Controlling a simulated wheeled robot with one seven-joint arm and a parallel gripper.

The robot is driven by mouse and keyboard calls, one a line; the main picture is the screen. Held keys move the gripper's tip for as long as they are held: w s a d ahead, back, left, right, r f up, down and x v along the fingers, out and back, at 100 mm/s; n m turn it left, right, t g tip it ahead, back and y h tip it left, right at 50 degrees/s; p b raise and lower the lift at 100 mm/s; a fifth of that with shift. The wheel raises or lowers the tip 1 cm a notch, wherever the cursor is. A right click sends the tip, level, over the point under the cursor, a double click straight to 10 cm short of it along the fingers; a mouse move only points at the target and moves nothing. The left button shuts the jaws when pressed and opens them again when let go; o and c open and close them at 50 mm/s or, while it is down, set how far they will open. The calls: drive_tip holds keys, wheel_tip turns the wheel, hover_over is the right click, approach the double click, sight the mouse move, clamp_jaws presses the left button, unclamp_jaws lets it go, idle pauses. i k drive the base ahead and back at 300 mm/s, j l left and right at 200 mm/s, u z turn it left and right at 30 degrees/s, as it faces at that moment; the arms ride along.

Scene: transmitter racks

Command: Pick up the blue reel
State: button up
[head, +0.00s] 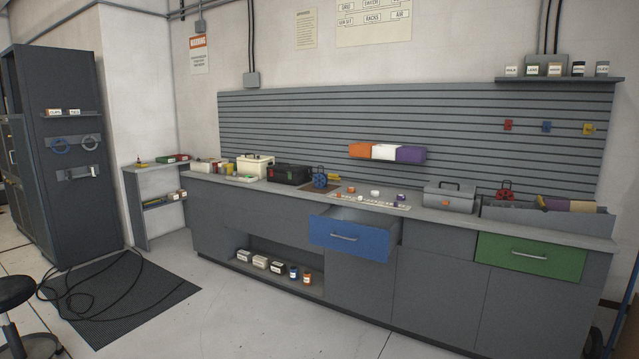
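The blue reel (320,181) stands upright on the grey workbench counter (250,185), near the middle of the view. It has a dark frame or handle at its top. It is close to the right of a black toolbox (288,173) and stands at or on a brown mat (320,188). A similar red reel (505,192) is farther right on the counter. My gripper is not in view.
A blue drawer (350,238) is pulled out below the counter, right of the reel. A grey toolbox (450,197) and small items stand farther right. A black floor mat (125,300) with a loose cable and a stool (15,292) are at left. Floor before the bench is clear.

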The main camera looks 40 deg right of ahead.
sight(321, 180)
drive_tip(key=i+l+z, duration=0.3)
drive_tip(key=i, duration=0.3)
drive_tip(key=i+l+z, duration=0.3)
drive_tip(key=i, duration=0.3)
drive_tip(key=i+z, duration=0.25)
drive_tip(key=i, duration=0.9)
drive_tip(key=i+l+u, duration=0.15)
drive_tip(key=i, duration=0.85)
drive_tip(key=i+l+u, duration=0.15)
drive_tip(key=i, duration=0.35)
drive_tip(key=i+l, duration=0.2)
drive_tip(key=i, duration=0.3)
drive_tip(key=i+l+u, duration=0.4)
drive_tip(key=i, duration=0.25)
drive_tip(key=j, duration=0.1)
